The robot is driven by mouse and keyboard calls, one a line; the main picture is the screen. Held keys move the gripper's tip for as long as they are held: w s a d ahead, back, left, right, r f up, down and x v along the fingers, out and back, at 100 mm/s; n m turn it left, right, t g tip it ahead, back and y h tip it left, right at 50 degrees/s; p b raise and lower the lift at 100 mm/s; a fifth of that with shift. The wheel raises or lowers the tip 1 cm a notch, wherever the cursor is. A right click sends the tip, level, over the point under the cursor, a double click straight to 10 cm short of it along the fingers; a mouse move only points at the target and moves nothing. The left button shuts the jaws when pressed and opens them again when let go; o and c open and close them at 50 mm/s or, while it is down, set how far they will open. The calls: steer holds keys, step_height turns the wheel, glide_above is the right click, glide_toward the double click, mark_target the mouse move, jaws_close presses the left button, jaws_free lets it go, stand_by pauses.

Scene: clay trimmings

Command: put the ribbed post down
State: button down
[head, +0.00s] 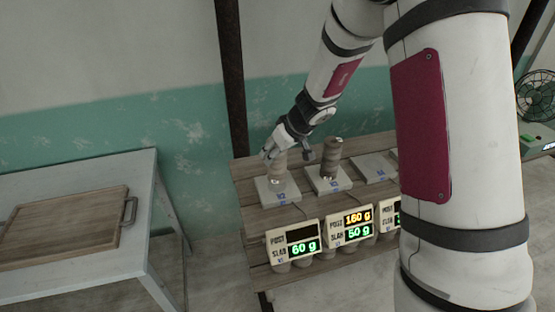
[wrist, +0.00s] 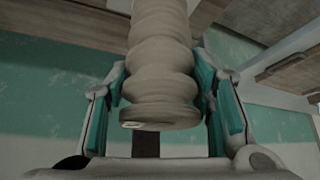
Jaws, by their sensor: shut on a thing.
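The ribbed post (wrist: 160,60) is pale clay with rounded rings, and fills the space between my fingers in the wrist view. My gripper (head: 286,153) is shut on it, with teal pads at both sides. In the head view the ribbed post (head: 279,167) is over the left scale plate (head: 283,194), partly hidden by my fingers. I cannot tell whether its lower end touches the plate. The left display (head: 293,245) has a dark post line and reads slab 60 g.
A darker post (head: 331,158) stands on the middle scale (head: 327,184), close to the right of my gripper; its display (head: 349,227) reads post 160 g, slab 50 g. A third plate (head: 370,168) looks bare. A side table (head: 142,215) with a wooden board (head: 62,230) is at left.

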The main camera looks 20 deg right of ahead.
mark_target(277, 160)
steer(key=shift+f+b, duration=0.45)
steer(key=shift+f, duration=1.3)
steer(key=shift+w+f, duration=0.1)
steer(key=c, duration=0.7)
jaws_free()
steer(key=shift+c, duration=0.2)
